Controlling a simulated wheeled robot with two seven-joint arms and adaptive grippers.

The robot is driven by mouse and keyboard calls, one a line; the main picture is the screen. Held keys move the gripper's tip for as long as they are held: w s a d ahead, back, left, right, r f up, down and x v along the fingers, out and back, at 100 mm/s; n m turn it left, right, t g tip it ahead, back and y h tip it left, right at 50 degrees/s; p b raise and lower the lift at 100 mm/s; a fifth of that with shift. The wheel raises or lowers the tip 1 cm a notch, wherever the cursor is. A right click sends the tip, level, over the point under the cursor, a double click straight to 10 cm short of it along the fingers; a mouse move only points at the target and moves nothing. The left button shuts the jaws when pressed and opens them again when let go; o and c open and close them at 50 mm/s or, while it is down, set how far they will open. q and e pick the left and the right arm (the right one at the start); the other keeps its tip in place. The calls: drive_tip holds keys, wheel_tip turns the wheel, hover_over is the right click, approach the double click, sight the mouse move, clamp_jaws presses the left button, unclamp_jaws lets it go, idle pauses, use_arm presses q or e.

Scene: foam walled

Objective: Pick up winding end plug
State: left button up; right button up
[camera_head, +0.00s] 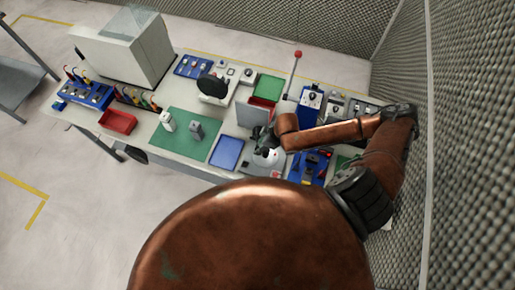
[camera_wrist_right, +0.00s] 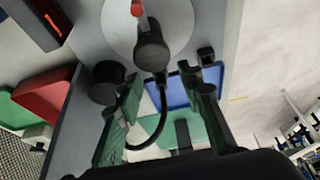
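My right gripper (camera_head: 264,138) reaches over the bench from the right, beside an upright grey panel (camera_head: 252,116) and above a small white device (camera_head: 267,158). In the right wrist view, the right gripper (camera_wrist_right: 163,105) has its green-padded fingers wide apart. A black plug-like part (camera_wrist_right: 151,50) shows in front of a pale disc, just beyond the fingers. A black cable (camera_wrist_right: 160,122) curves down between the fingers. I cannot tell for sure that this part is the winding end plug. Nothing is visibly clamped. My left gripper does not show.
A blue tray (camera_head: 227,152) and a green mat (camera_head: 186,134) lie left of the right gripper. Blue instrument modules (camera_head: 309,167) crowd the bench on its right. A red bin (camera_head: 118,121) stands at the left. A foam wall (camera_head: 464,150) is close on the right.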

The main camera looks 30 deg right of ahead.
sight(258, 147)
drive_tip(key=x, duration=0.3)
drive_tip(key=shift+w+a+f, duration=0.1)
clamp_jaws()
idle(0.4)
